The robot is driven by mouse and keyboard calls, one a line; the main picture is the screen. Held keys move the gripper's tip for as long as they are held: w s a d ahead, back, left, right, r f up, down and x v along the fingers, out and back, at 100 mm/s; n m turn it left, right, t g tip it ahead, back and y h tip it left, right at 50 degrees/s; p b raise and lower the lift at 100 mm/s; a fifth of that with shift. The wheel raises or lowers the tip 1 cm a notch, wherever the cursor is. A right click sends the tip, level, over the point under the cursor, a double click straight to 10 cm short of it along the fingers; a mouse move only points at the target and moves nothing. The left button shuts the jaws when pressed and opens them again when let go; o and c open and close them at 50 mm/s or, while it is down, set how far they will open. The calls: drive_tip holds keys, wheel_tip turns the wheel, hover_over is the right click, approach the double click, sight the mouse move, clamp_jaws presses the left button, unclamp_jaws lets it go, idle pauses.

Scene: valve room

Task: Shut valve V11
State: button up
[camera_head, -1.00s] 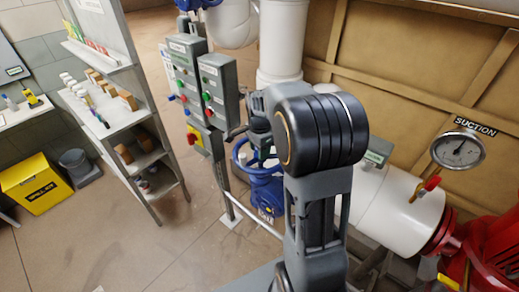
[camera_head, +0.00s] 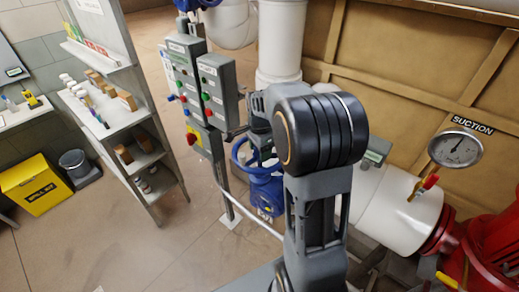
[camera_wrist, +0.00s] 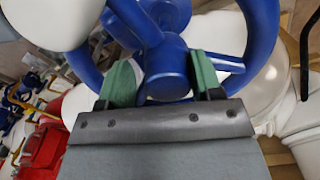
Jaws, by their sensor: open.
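A blue handwheel (camera_head: 240,152) sits on a blue valve body (camera_head: 266,192) beside the control boxes in the head view. No V11 tag is readable on it. In the wrist view, a blue handwheel (camera_wrist: 265,42) fills the upper middle, with its rim curving around to both sides. My gripper (camera_wrist: 163,78) is open, with one green-padded finger on each side of the wheel's blue central part. I cannot tell whether the pads touch it. In the head view my arm hides most of the gripper and part of the wheel.
Grey control boxes (camera_head: 218,88) stand left of the valve. A white pipe (camera_head: 282,45) rises behind it. The suction gauge (camera_head: 455,149) and red pump (camera_head: 490,245) are at right.

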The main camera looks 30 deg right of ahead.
drive_tip(key=shift+w+d, duration=0.15)
drive_tip(key=shift+w+d+r+p, duration=0.15)
drive_tip(key=shift+w+r+p, duration=0.1)
drive_tip(key=shift+r+p, duration=0.3)
wheel_tip(320, 180, up, 5)
drive_tip(key=p, duration=0.3)
drive_tip(key=shift+f, duration=0.1)
drive_tip(key=shift+r, duration=0.2)
drive_tip(key=shift+r, duration=0.1)
wheel_tip(320, 180, up, 6)
drive_tip(key=shift+f, duration=0.1)
